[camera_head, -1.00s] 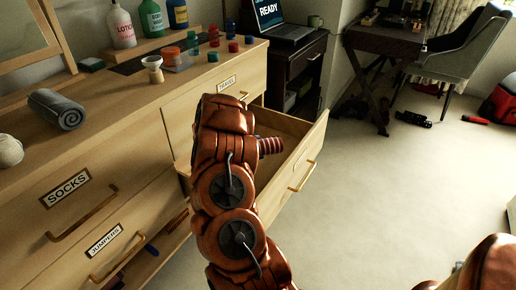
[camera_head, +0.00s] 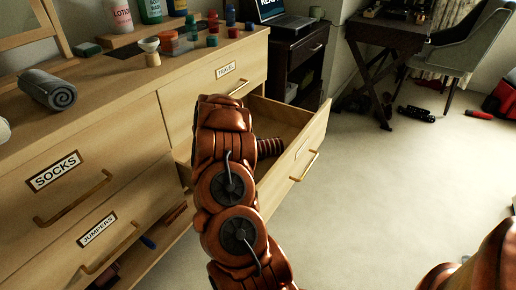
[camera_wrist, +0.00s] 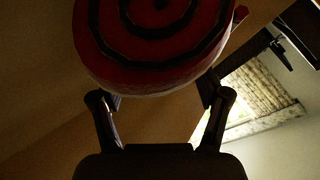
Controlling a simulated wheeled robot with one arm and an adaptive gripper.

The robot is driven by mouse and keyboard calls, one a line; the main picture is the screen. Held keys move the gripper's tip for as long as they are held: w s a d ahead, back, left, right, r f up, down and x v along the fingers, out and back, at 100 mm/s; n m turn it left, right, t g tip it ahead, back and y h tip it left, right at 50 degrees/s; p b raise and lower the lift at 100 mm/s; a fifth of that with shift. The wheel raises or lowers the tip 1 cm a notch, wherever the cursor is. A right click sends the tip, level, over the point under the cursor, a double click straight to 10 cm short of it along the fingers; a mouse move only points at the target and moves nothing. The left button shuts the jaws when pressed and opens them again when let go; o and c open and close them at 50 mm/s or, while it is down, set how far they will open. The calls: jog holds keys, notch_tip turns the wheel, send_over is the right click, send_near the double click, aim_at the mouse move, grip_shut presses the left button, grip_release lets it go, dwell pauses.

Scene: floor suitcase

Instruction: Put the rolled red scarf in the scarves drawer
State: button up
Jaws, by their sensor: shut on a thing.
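The rolled red scarf (camera_wrist: 150,62) fills the top of the wrist view, its dark spiral end facing the camera. My gripper (camera_wrist: 160,93) is shut on it, one finger on each side. In the head view my arm hides both gripper and scarf. An open drawer (camera_head: 311,145) stands out from the right part of the wooden dresser, under the drawer labelled TRAVEL (camera_head: 226,69). My arm stands in front of it and hides part of its inside. The visible part of the inside looks empty. No scarves label is readable.
Drawers labelled SOCKS (camera_head: 54,171) and JUMPERS (camera_head: 97,230) are on the left. Something blue (camera_head: 148,242) shows in an open space below JUMPERS. A rolled grey towel (camera_head: 47,91) and small bottles are on the dresser top. The floor (camera_head: 400,190) right of the drawer is clear.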

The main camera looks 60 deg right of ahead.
jog(key=shift+f, duration=0.55)
dwell(0.4)
jog(key=o, duration=1.3)
jog(key=shift+o, duration=0.2)
jog(key=v, duration=1.2)
jog(key=shift+s, duration=0.1)
